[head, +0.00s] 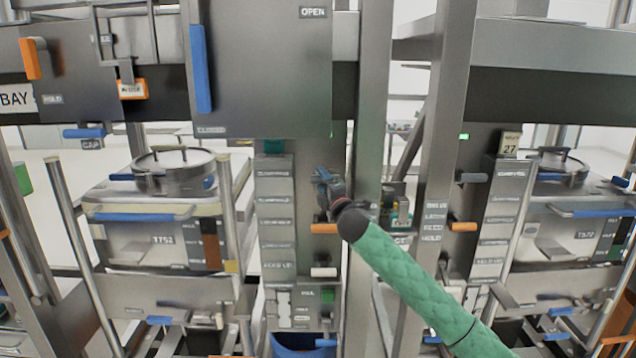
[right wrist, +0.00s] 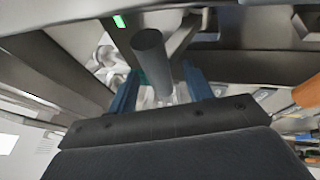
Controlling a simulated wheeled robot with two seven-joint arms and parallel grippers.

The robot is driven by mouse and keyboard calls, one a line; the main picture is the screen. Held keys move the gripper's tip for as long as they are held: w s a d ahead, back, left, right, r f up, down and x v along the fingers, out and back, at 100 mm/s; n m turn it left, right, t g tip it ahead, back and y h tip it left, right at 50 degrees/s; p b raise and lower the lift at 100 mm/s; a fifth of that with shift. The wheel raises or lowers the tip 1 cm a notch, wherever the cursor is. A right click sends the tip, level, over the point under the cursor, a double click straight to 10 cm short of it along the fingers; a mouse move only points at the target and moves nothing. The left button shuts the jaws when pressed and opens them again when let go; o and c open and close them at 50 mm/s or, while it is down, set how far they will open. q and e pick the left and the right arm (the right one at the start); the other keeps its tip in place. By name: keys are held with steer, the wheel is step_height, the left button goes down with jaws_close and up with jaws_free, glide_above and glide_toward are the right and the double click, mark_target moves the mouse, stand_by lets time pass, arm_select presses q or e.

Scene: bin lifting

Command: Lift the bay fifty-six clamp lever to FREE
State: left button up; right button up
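My right gripper (head: 325,182) is in front of the middle column, below the large grey door panel. In the right wrist view its two blue fingers (right wrist: 160,92) stand apart, with a grey round bar (right wrist: 150,60) showing between and beyond them. Gaps show beside the bar, so the fingers do not look closed on it. An orange handle (head: 324,229) sits just below the gripper on the column. Another orange lever (head: 30,58) is at the upper left, beside a HOLD label. I cannot read the number fifty-six on any part. My left gripper is not in view.
The door panel (head: 265,70) has a blue handle and the words OPEN and CLOSED. Lidded vessels (head: 172,170) stand left and right in frames. Another orange handle (head: 463,227) is on the right column, under a tag reading 27. Upright posts (head: 368,80) flank the gripper.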

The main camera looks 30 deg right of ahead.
steer(key=v, duration=0.1)
steer(key=b+v, duration=0.1)
steer(key=v, duration=0.3)
steer(key=shift+s+a+r+b, duration=0.2)
steer(key=shift+r+b, duration=0.1)
steer(key=shift+b, duration=0.1)
steer(key=shift+s, duration=0.1)
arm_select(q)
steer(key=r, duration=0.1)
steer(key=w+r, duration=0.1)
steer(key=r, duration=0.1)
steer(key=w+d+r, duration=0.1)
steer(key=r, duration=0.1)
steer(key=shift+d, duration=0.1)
arm_select(e)
steer(key=shift+s, duration=0.25)
steer(key=shift+a, duration=0.1)
